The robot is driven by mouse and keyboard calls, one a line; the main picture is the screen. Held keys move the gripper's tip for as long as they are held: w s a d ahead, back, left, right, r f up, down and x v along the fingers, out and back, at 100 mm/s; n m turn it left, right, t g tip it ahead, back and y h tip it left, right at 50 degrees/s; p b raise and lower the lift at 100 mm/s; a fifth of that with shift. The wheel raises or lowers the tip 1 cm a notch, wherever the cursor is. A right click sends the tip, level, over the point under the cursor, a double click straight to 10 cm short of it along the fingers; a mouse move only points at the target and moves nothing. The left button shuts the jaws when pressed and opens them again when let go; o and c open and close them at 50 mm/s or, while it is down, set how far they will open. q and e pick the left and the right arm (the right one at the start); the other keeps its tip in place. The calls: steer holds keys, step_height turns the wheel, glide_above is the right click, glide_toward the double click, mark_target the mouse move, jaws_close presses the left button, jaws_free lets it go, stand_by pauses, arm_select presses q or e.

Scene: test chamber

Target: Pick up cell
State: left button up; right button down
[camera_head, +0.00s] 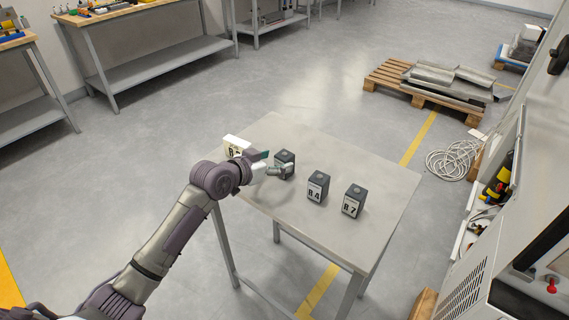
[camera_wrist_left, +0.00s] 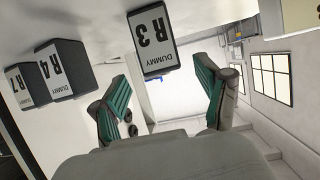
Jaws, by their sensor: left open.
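Several cells stand on the grey table (camera_head: 375,180). A dark cell (camera_head: 287,158) is right by the fingertips of my left gripper (camera_head: 273,165), which partly covers it in the head view. Cells R4 (camera_head: 317,187) and R7 (camera_head: 354,201) stand to its right. In the left wrist view, which shows the cells upside down, the cell R3 (camera_wrist_left: 153,45) is ahead, between the open green-padded fingers of my left gripper (camera_wrist_left: 162,78). No contact shows. R4 (camera_wrist_left: 62,70) and R7 (camera_wrist_left: 25,87) are to its left. My right gripper is not in view.
A white block with a label (camera_head: 236,146) stands at the table's left edge, just behind my left wrist. A pallet with metal parts (camera_head: 430,80), a coiled cable (camera_head: 453,160) and a cabinet (camera_head: 530,230) are to the right.

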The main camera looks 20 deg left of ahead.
mark_target(280, 158)
arm_select(q)
steer(key=x, duration=0.4)
steer(key=shift+w, duration=0.4)
steer(key=c, duration=1.2)
steer(key=shift+c, duration=0.9)
